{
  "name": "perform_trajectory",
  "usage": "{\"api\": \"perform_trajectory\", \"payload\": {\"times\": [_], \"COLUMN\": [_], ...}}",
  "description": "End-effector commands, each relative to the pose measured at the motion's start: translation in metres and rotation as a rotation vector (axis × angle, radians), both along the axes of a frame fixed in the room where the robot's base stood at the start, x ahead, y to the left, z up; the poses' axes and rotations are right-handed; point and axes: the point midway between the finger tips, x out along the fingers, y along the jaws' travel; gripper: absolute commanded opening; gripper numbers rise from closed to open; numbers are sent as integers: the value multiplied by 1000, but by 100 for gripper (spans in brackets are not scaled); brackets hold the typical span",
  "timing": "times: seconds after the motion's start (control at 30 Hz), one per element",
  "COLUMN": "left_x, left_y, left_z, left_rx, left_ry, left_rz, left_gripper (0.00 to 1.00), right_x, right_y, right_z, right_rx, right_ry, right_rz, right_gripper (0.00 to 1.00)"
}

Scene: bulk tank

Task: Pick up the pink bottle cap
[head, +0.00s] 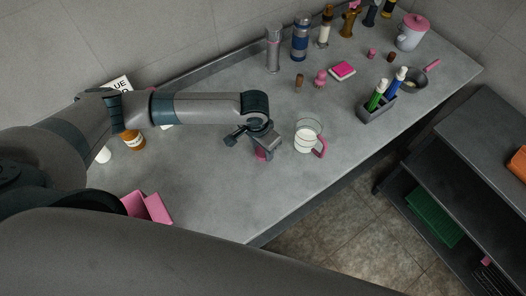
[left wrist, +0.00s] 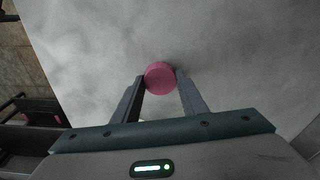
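The pink bottle cap (left wrist: 160,77) shows in the left wrist view as a round pink disc over the grey counter, between the two fingertips of my left gripper (left wrist: 160,80). The fingertips lie close against its two sides; I cannot tell whether they press on it. In the head view the left gripper (head: 257,148) points down at the counter, with the pink cap (head: 262,155) low beside its fingers and partly hidden. The cap looks to be at or near the counter surface. My right gripper is not in view.
A glass mug with a pink handle (head: 308,138) stands just right of the left gripper. A pink box (head: 147,207) is near the front left edge. Bare counter (head: 215,195) lies in front.

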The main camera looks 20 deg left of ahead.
Motion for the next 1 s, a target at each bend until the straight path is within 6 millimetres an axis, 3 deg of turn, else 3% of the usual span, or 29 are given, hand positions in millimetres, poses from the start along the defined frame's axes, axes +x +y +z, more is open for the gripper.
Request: {"api": "perform_trajectory", "payload": {"times": [0.53,0.83,1.0], "left_x": [1,1,-11], "left_y": [0,0,-34], "left_z": [4,40,58], "left_rx": [-1,-2,-6], "left_ry": [0,-4,-2], "left_rz": [1,0,-5], "left_gripper": [18,18,18], "right_x": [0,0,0], "right_y": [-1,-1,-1], "right_z": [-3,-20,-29], "right_rx": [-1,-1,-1], "right_ry": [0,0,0], "right_rz": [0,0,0], "right_gripper": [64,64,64]}}
